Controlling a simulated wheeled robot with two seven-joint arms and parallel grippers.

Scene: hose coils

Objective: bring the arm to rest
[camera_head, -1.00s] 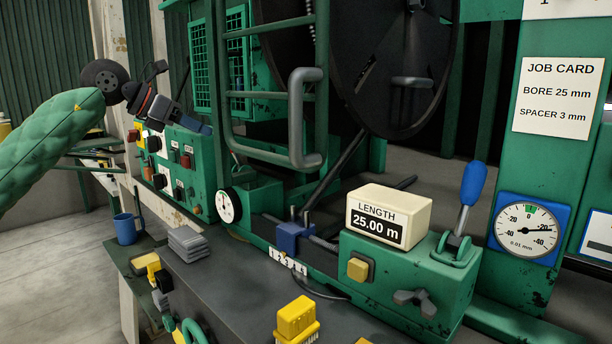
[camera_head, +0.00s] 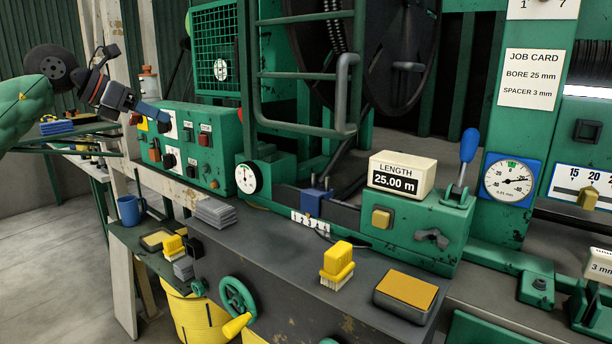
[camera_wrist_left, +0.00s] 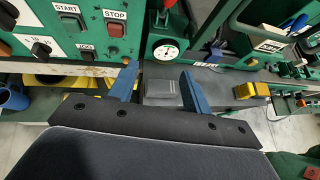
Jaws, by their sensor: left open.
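My left arm comes in from the left in the head view, in a green quilted sleeve (camera_head: 22,110). Its gripper (camera_head: 158,114), with blue fingers, is raised in front of the green control panel (camera_head: 189,150). In the left wrist view the two blue fingers of this gripper (camera_wrist_left: 160,82) stand apart with nothing between them. Beyond them lie the bench and a stack of grey plates (camera_wrist_left: 162,93). My right gripper is not in view.
The bench (camera_head: 275,262) carries the grey plates, a yellow brush (camera_head: 337,262) and a yellow-topped block (camera_head: 405,292). A blue mug (camera_head: 129,210) stands at left. A green counter unit (camera_head: 410,228) and a tubular guard (camera_head: 345,95) stand behind. Floor shows at lower left.

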